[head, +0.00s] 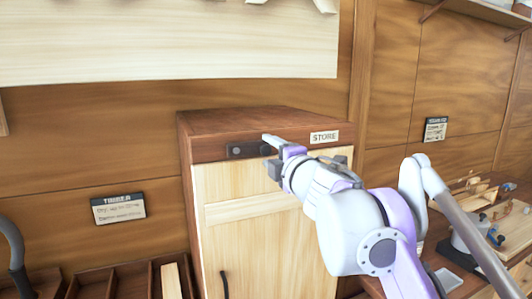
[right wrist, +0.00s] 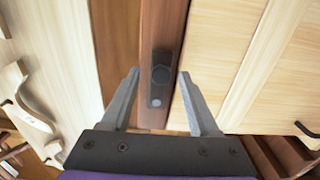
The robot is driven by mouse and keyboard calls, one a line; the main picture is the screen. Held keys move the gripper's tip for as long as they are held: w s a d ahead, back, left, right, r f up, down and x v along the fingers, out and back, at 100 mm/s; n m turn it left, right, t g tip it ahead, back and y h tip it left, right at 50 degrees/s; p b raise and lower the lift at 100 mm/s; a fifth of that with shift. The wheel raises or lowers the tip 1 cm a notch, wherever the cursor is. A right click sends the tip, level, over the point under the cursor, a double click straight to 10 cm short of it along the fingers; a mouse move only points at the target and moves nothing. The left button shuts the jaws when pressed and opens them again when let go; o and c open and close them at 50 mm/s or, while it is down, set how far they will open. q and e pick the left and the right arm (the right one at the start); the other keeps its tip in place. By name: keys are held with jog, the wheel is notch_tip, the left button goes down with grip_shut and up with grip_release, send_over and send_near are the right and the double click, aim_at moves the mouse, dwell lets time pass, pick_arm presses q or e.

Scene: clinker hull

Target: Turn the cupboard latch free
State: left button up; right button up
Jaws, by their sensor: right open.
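The cupboard (head: 222,258) has a dark frame and a pale door with a "STORE" label (head: 324,137) on its top rail. The latch (head: 235,151) is a dark plate with rounded knobs on that rail. My right gripper (head: 272,154) is open at the latch's right end, with its fingers partly hiding it. In the right wrist view, the latch (right wrist: 161,73) lies between the open fingers of the right gripper (right wrist: 158,75). I cannot tell whether they touch it. The door looks closed. My left gripper is not in view.
A dark door handle (head: 224,285) is low on the door; it also shows in the right wrist view (right wrist: 306,129). A pale plank (head: 170,45) spans above the cupboard. Open bins (head: 130,280) stand lower left. A bench with tools (head: 490,215) is at right.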

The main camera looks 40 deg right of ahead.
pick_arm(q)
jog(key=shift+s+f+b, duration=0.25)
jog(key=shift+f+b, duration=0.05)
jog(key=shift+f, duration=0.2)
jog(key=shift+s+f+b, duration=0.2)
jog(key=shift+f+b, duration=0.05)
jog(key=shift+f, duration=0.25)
pick_arm(e)
jog(key=v, duration=0.8)
jog(key=shift+s, duration=0.2)
jog(key=shift+a, duration=0.1)
notch_tip(320, 180, down, 25)
jog(key=m+g+h, duration=0.3)
jog(key=m+g, duration=0.2)
jog(key=m, duration=0.7)
jog(key=s+a+f+m+g+y, duration=0.1)
jog(key=s+a+f, duration=0.3)
jog(key=f, duration=0.5)
jog(key=s+a+f+m+g+y, duration=0.1)
jog(key=s+a+f+g+y, duration=0.2)
jog(key=a+f, duration=0.4)
jog(key=s+a+f+m+g+y, duration=0.1)
jog(key=s+a+f+g+y, duration=0.2)
jog(key=f, duration=0.7)
jog(key=s+a, duration=0.2)
jog(key=a, duration=0.1)
jog(key=shift+a+f, duration=0.15)
jog(key=shift+f, duration=0.25)
